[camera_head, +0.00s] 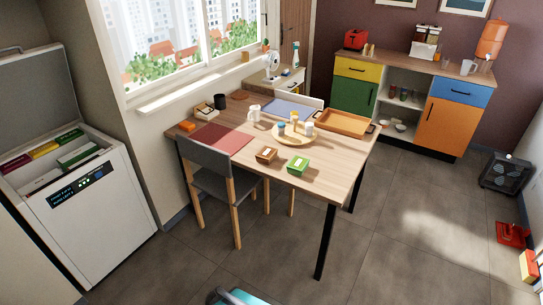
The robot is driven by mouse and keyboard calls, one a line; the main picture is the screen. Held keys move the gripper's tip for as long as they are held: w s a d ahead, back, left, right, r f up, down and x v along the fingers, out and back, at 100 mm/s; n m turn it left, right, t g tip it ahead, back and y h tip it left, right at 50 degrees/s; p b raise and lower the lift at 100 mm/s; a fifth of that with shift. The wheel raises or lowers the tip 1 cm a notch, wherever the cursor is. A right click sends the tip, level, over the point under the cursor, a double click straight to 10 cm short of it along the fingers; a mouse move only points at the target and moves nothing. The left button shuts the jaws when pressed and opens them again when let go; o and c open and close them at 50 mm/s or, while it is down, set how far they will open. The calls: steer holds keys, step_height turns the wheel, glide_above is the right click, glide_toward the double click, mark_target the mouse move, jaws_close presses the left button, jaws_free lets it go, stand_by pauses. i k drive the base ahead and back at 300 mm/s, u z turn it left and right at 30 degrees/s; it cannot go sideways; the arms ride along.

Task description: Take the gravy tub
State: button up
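Two small square tubs with pale labels stand near the front edge of the wooden table. One is a brown tub (267,154) and the other, just to its right, is a green tub (299,166). The labels are too small to read. The brown one may be the gravy tub, but I cannot tell for sure. My gripper is not in view.
The wooden table (325,172) also bears a round tray (293,140) with small containers, a red mat (220,138) and an orange tray (342,123). A grey chair (215,165) stands at its left front. An open chest freezer (85,215) holds boxes.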

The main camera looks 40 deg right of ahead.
mark_target(266, 154)
steer(key=u, duration=0.1)
steer(key=i, duration=0.85)
